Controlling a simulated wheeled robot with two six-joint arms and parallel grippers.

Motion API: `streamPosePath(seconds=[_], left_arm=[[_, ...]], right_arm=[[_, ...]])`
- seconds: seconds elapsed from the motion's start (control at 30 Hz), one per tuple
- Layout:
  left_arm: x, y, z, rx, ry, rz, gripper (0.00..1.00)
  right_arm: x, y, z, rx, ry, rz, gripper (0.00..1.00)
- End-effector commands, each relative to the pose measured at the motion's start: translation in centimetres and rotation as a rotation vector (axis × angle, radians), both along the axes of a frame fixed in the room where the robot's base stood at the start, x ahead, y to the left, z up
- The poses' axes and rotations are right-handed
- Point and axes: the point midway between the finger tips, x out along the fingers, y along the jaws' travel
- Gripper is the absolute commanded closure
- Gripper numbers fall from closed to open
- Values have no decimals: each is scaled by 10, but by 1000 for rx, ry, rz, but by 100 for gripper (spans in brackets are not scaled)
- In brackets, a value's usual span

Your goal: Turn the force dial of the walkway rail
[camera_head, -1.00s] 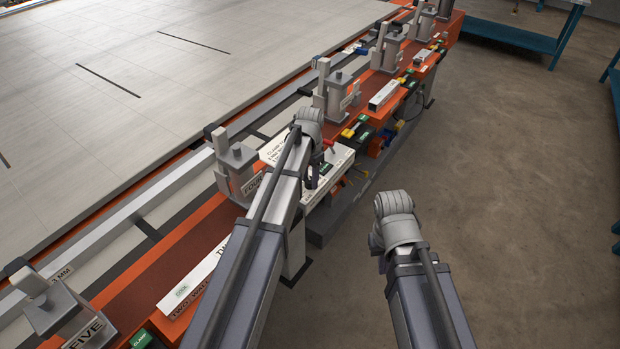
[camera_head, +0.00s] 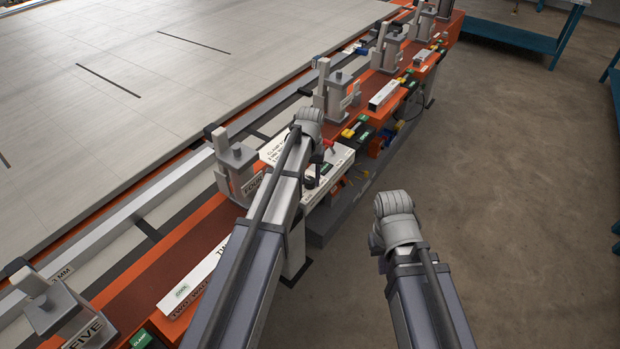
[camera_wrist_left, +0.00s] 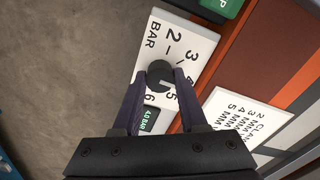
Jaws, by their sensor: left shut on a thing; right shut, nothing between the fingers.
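The force dial (camera_wrist_left: 159,72) is a round black knob with a light pointer mark, on a white plate (camera_wrist_left: 176,35) printed with numbers and BAR. My left gripper (camera_wrist_left: 160,82) is shut on the dial, one finger on each side of it. A small dark display (camera_wrist_left: 149,116) beside the dial reads 4.0 BAR. In the head view my left wrist hangs over the white control box (camera_head: 338,160) on the rail; the dial cannot be made out clearly there. My right arm's wrist (camera_head: 396,215) is over open floor, but its gripper fingers are hidden.
The orange walkway rail (camera_head: 205,245) runs diagonally beside the large grey panel table (camera_head: 110,80), with several grey clamp posts (camera_head: 236,165) along it. A white instruction card (camera_wrist_left: 240,115) lies near the dial. Concrete floor (camera_head: 510,200) to the right is clear; blue benches (camera_head: 515,35) stand far off.

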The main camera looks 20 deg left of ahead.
Motion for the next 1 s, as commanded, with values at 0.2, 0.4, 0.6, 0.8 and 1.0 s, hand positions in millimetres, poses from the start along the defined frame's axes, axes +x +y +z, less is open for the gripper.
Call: streamPosePath(seconds=[0.2,0.4,0.6,0.8,1.0], left_arm=[[0,0,0,0,0,28,100],[0,0,0,0,0,31,100],[0,0,0,0,0,30,55],[0,0,0,0,0,30,32],[0,0,0,0,0,30,28]], right_arm=[[0,0,0,0,0,0,100],[0,0,0,0,0,0,100],[0,0,0,0,0,0,100],[0,0,0,0,0,0,100],[0,0,0,0,0,0,100]])
